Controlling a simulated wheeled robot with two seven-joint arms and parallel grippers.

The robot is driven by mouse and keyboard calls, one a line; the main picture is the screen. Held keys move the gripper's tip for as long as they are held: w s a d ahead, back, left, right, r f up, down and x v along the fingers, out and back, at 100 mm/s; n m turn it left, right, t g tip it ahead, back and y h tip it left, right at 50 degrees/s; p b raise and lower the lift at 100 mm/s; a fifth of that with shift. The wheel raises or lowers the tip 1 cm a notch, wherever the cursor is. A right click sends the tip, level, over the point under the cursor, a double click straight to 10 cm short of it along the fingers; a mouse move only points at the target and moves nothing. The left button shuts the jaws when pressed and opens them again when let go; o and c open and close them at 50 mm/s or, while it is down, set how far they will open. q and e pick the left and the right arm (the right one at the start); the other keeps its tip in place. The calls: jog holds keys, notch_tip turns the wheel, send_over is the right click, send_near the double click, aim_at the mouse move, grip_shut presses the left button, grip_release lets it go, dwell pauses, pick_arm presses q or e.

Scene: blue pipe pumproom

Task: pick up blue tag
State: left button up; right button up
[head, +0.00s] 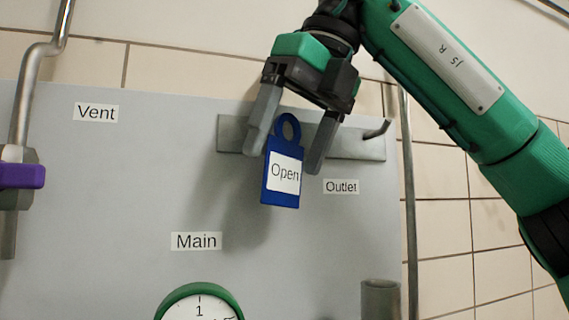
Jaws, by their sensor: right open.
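The blue tag (281,194) hangs at the grey rail on the panel, with a round hole at its top and a white label reading "Open". My right gripper (286,160) comes down from above with its two grey fingers spread, one on each side of the tag's upper part. The left finger overlaps the tag's upper left edge in the picture. A gap shows between the right finger and the tag. I cannot tell whether either finger touches it. What the tag hangs on is hidden. My left gripper is not in view.
The grey rail (350,146) has a bare hook (378,130) at its right end, near the "Outlet" label (341,187). A purple-handled valve (22,175) on a pipe stands at left. A green-rimmed gauge (200,303) is below. The panel's middle left is clear.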

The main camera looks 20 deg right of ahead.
jog(key=shift+x, duration=0.95)
jog(key=c, duration=1.1)
jog(key=shift+r, duration=0.1)
jog(key=shift+r+b, duration=0.15)
jog(key=shift+b, duration=0.3)
jog(key=shift+s+d+b, duration=0.65)
jog(key=shift+s+d, duration=5.7)
jog(key=shift+s, duration=0.1)
